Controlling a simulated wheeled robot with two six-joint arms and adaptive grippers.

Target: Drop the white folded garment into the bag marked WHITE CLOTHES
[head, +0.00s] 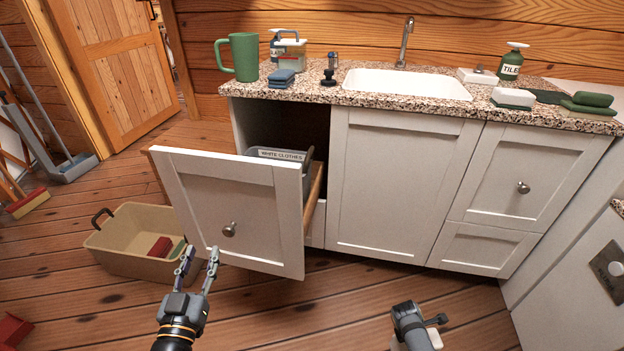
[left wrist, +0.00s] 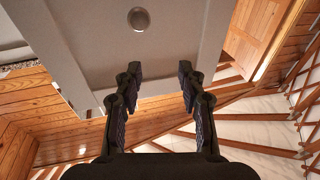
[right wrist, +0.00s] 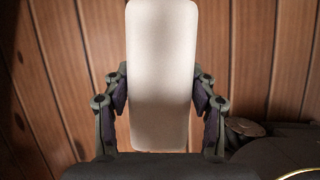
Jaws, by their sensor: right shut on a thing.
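The white folded garment (right wrist: 162,75) stands between the fingers of my right gripper (right wrist: 160,100), which is shut on it. In the head view, my right gripper (head: 418,325) is low at the right of centre, over the floor, with only a little white of the garment showing. The grey bag marked WHITE CLOTHES (head: 280,154) sits inside the pulled-out drawer, behind its front panel; its inside is mostly hidden. My left gripper (head: 199,262) is open and empty, in front of the drawer front. It also shows open in the left wrist view (left wrist: 160,85).
The drawer's white front (head: 230,200) juts out from the cabinet. A beige tub (head: 130,255) with red and green things stands on the floor at left. The counter (head: 400,98) holds a sink, a green mug and bottles. Floor right of the drawer is clear.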

